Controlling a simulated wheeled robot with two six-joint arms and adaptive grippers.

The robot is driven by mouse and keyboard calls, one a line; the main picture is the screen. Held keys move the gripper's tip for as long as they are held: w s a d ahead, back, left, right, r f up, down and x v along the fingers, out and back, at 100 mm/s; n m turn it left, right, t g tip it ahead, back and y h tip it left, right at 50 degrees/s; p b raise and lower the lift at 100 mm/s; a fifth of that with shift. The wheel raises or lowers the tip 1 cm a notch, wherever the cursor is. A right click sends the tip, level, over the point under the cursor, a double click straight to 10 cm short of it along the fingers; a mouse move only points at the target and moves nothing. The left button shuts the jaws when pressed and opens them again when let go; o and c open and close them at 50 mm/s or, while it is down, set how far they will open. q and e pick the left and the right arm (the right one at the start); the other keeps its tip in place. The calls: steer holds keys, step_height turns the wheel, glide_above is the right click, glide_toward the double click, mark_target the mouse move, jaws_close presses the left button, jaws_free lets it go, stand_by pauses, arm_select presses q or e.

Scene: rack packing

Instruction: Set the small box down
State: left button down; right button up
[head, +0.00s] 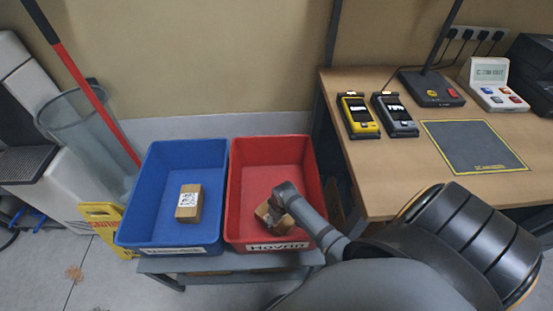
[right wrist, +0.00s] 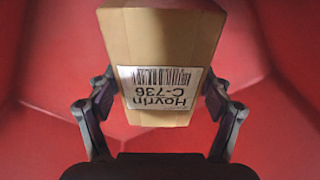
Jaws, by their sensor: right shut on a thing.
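A small brown cardboard box (head: 265,212) is in my right gripper, inside the red bin (head: 240,167). The right wrist view shows the box (right wrist: 160,40) with a white label reading Hovrin C-736, upside down in that picture. My right gripper (right wrist: 160,100) is shut on it, one finger on each side. Red bin surface fills the background behind the box. I cannot tell whether the box touches the bin floor. In the head view my right gripper (head: 279,222) is partly hidden by its own wrist. My left gripper is not in view.
A blue bin (head: 150,195) stands left of the red one, holding another small labelled box (head: 189,203). A wooden table (head: 385,185) at the right bears a yellow handheld device (head: 358,116), a grey one (head: 396,116) and a dark mat (head: 473,146).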

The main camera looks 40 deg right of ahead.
steer(key=shift+f, duration=0.1)
steer(key=o, duration=1.3)
steer(key=shift+s+d+r+p, duration=0.1)
steer(key=shift+s+r+p, duration=0.3)
steer(key=shift+r, duration=1.65)
steer(key=shift+s+d+r+p, duration=0.1)
steer(key=shift+s+r+p, duration=0.3)
steer(key=shift+r, duration=1.6)
steer(key=shift+s+r+p, duration=0.15)
steer(key=shift+r+p, duration=0.5)
steer(key=shift+r, duration=1.4)
